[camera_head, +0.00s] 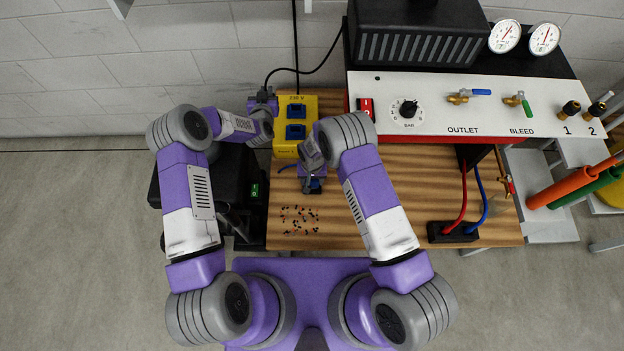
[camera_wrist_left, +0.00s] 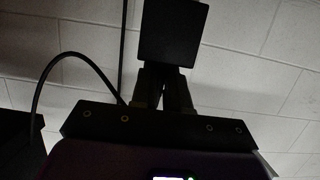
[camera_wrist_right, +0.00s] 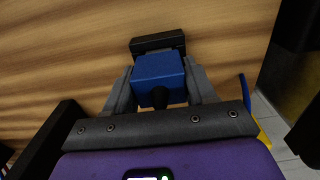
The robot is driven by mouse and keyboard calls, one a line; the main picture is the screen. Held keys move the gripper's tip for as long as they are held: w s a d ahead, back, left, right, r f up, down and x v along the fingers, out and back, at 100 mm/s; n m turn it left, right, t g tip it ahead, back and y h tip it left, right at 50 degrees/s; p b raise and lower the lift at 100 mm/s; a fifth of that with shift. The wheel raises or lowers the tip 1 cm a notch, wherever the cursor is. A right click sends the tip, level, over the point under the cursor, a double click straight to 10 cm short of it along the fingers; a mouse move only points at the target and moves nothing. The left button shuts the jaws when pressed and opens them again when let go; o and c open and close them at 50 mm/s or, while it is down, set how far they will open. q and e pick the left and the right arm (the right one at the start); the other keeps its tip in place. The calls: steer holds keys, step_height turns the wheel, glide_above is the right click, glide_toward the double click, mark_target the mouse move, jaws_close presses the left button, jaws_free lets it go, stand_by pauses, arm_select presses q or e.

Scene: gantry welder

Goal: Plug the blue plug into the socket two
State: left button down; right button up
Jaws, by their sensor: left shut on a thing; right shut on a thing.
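The yellow socket box (camera_head: 305,104) is fixed at the table's left rear, with blue-lidded sockets (camera_head: 296,112) on its face. Its small labels are too blurred to tell which socket is two. My right gripper (camera_head: 314,186) is below the box, over the wooden table. It is shut on the blue plug, whose blue body (camera_wrist_right: 158,70) with a black end sits between the fingers in the right wrist view. My left gripper (camera_head: 264,94) is left of the box top, shut on a black block-shaped thing (camera_wrist_left: 172,32); a black cable runs near it.
The wooden table (camera_head: 400,180) is bare in the middle, with small scattered bits (camera_head: 299,220) at its front left. A white panel (camera_head: 440,115) with gauges and valves stands behind. A black block (camera_head: 453,232) with red and blue leads is at front right.

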steer(key=shift+f, duration=0.25)
arm_select(q)
steer(key=f+x, duration=0.1)
steer(key=x, duration=0.5)
steer(key=shift+f, duration=0.25)
steer(key=shift+s, duration=0.1)
arm_select(e)
steer(key=shift+f, duration=0.2)
steer(key=o, duration=1.1)
arm_select(q)
steer(key=shift+s+r, duration=0.1)
